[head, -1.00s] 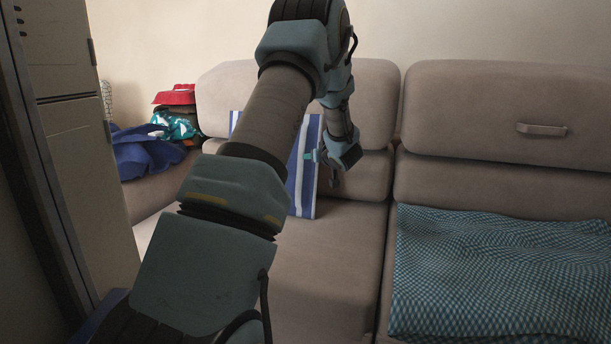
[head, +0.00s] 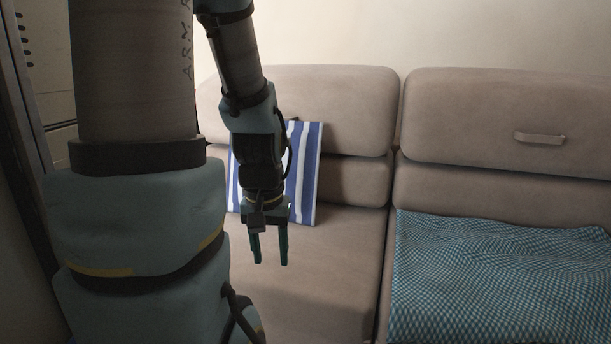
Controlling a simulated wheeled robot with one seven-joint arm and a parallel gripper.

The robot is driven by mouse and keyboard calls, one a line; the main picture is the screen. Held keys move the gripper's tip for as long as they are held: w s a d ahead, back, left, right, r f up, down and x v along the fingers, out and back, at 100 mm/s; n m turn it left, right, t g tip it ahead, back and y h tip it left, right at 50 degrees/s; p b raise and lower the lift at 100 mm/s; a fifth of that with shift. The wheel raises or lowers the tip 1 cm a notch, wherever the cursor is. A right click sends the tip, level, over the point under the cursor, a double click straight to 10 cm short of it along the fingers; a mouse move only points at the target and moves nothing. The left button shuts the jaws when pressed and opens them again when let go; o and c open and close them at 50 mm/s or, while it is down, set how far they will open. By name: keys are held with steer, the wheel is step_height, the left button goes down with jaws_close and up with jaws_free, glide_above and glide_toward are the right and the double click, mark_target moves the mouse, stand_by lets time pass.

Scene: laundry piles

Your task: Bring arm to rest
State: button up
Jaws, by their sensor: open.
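My gripper (head: 270,262) hangs with its fingers pointing down in the head view, left of the picture's middle. Its two dark green fingers are apart, with nothing between them. It is in front of the left sofa seat (head: 325,265); its height above the seat is hard to tell. My arm fills the left side of the picture and hides what lies behind it.
A blue-and-white striped cloth or cushion (head: 305,172) leans on the left sofa backrest (head: 345,110), partly behind my wrist. A teal checked blanket (head: 500,280) covers the right seat. A tall cabinet (head: 45,110) stands at the far left.

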step_height(320, 180, up, 27)
steer(key=p, duration=2.5)
steer(key=shift+p, duration=0.3)
steer(key=shift+w, duration=0.1)
